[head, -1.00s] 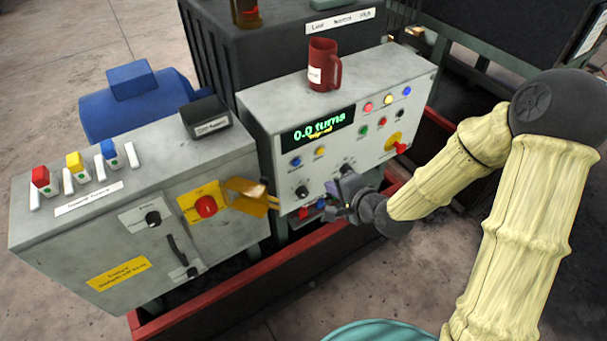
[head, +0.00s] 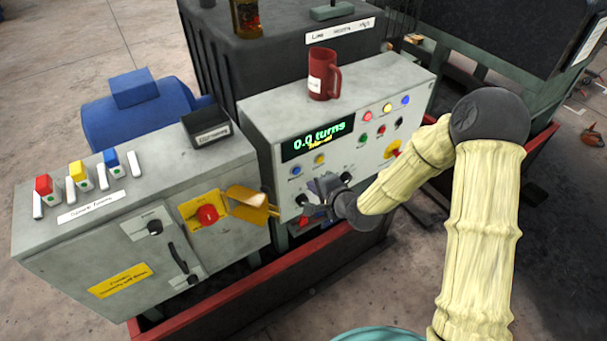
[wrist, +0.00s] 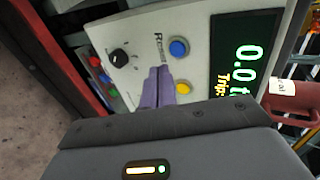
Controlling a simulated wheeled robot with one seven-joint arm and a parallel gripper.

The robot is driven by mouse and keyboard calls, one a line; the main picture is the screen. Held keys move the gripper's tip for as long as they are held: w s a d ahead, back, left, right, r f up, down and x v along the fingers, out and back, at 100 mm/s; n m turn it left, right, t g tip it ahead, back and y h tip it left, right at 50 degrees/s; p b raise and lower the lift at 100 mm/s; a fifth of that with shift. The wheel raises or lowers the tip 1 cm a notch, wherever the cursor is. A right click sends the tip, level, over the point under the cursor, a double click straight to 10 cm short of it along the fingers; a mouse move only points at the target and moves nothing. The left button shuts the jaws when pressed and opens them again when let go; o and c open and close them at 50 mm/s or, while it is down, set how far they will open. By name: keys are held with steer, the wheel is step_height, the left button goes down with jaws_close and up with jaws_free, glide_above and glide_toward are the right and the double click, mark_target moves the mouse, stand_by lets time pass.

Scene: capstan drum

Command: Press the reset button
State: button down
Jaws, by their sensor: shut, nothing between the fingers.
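The blue button (head: 295,171) is on the grey control panel (head: 262,130), below and left of the green-lit display. It shows in the wrist view as a round blue cap (wrist: 179,48); the label beside it begins with "R" and is partly hidden. My gripper (head: 316,188) is in front of the lower panel, below and right of the blue button. In the wrist view its purple fingers (wrist: 159,72) are together and empty. Their tips appear beside the blue button, towards the black knob (wrist: 118,58). I cannot tell whether they touch the panel.
A yellow button (wrist: 183,88) is near the fingers. The display (head: 318,137) reads 0.0 turns with yellow text below. A yellow flap (head: 246,196) sticks out left of my gripper, by a red knob (head: 207,214). A red mug (head: 323,76) stands on top.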

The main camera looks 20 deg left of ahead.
mark_target(297, 173)
steer(key=w+a, duration=0.1)
steer(key=w+a+p, duration=0.1)
steer(key=w+a, duration=0.1)
steer(key=a, duration=0.1)
steer(key=shift+w+f+p, duration=0.25)
steer(key=shift+f+p, duration=0.05)
steer(key=shift+f, duration=0.05)
steer(key=shift+w+a+f, duration=0.1)
steer(key=shift+a, duration=0.05)
